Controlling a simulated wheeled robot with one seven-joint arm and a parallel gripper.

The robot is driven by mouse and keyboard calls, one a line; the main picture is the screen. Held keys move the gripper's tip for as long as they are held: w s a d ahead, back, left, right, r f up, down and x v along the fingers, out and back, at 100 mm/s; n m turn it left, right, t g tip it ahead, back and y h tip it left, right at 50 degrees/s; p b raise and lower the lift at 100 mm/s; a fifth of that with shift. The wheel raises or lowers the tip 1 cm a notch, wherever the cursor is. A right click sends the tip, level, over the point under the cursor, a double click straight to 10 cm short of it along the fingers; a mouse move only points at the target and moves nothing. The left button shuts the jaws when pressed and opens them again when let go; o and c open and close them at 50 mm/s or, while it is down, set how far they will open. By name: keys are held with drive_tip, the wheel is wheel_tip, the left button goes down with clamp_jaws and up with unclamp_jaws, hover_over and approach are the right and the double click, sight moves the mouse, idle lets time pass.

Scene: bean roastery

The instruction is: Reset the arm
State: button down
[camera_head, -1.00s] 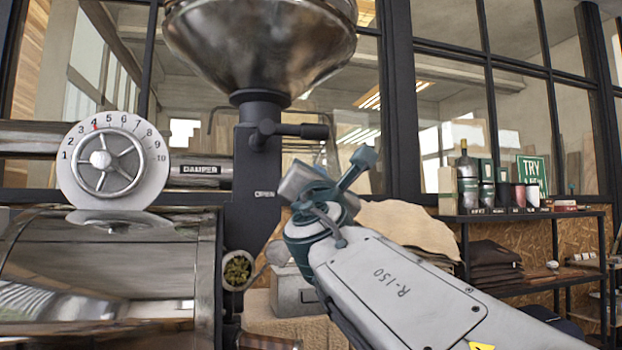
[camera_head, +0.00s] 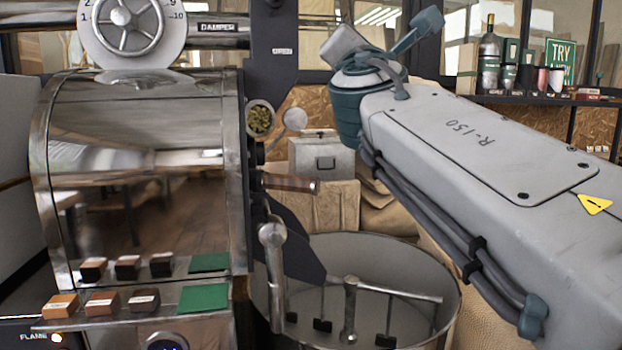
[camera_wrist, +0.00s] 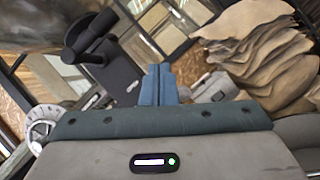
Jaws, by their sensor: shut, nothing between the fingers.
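My gripper (camera_wrist: 160,84) shows in the wrist view as two blue-teal fingers pressed together, with nothing between them. In the head view my grey arm, marked R-150, reaches in from the right. Its teal far end is raised in front of the windows, above the cooling tray (camera_head: 455,290). The fingertips are hard to make out in that view. In the wrist view a dark pipe with a black handle (camera_wrist: 88,38) is up and left of the fingers, and brown sacks (camera_wrist: 262,50) are to the right. I see no contact with either.
The steel roaster (camera_head: 140,130) fills the left, with its damper dial (camera_head: 124,27) on top. A wooden-handled piece (camera_head: 290,183) and a bean sampler (camera_head: 260,119) project from its front. A grey metal box (camera_head: 322,160) stands behind the tray. A shelf (camera_head: 530,101) with bottles and cups is at right.

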drive_tip(key=s+d+f+m+g+h+p, duration=0.2)
drive_tip(key=d+f+m+g+h+p, duration=0.1)
drive_tip(key=d+f+m+g+p, duration=0.95)
drive_tip(key=s+a+f+m+g+y+p, duration=0.2)
drive_tip(key=s+f+m+p, duration=0.4)
drive_tip(key=s, duration=0.3)
drive_tip(key=s+a+f+m+g+y+p, duration=0.3)
drive_tip(key=s+f+m+g+p, duration=0.2)
drive_tip(key=s+f+m, duration=0.3)
drive_tip(key=shift+s+a+f+p, duration=0.45)
drive_tip(key=shift+f+p, duration=0.1)
drive_tip(key=shift+p, duration=0.25)
drive_tip(key=shift+d, duration=0.1)
